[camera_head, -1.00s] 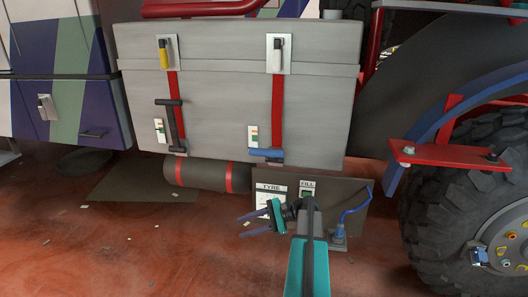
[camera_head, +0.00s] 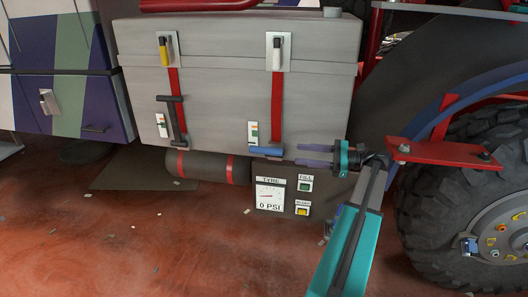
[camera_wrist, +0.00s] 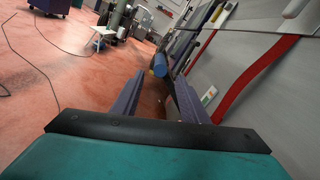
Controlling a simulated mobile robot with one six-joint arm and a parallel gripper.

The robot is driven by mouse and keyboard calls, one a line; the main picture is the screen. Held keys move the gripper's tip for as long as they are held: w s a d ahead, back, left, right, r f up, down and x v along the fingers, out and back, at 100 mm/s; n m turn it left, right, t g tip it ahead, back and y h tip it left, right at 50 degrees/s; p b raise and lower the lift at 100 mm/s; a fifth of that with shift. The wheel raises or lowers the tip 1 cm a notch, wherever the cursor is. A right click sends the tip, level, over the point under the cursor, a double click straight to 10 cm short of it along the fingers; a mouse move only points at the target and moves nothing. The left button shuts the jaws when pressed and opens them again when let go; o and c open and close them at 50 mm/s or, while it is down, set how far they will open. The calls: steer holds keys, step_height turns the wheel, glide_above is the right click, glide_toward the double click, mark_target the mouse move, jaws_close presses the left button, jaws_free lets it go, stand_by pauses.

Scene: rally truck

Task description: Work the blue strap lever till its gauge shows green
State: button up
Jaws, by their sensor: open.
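The blue strap lever (camera_head: 264,155) sits low on the front of the grey box, at the foot of the right red strap (camera_head: 277,105). Its small upright gauge (camera_head: 253,132) is just above it, with green and red parts; the reading is too small to tell. My gripper (camera_head: 299,154) is open and empty just right of the lever, fingers pointing left at about its height, apart from it. In the wrist view, the blue lever (camera_wrist: 160,66) shows end-on ahead, between my gripper's (camera_wrist: 161,77) two fingertips. The gauge (camera_wrist: 208,96) shows to the right.
A black lever (camera_head: 177,122) with its own gauge (camera_head: 162,125) is on the left strap. The tyre panel (camera_head: 270,194) stands below the box. A red bracket (camera_head: 440,153) and a big wheel (camera_head: 450,205) are close on the right.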

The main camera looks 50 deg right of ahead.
mark_target(266, 151)
steer(key=shift+w, duration=0.1)
steer(key=p+x, duration=0.4)
steer(key=x, duration=0.9)
steer(key=shift+w+a, duration=0.25)
steer(key=shift+w, duration=0.05)
jaws_close()
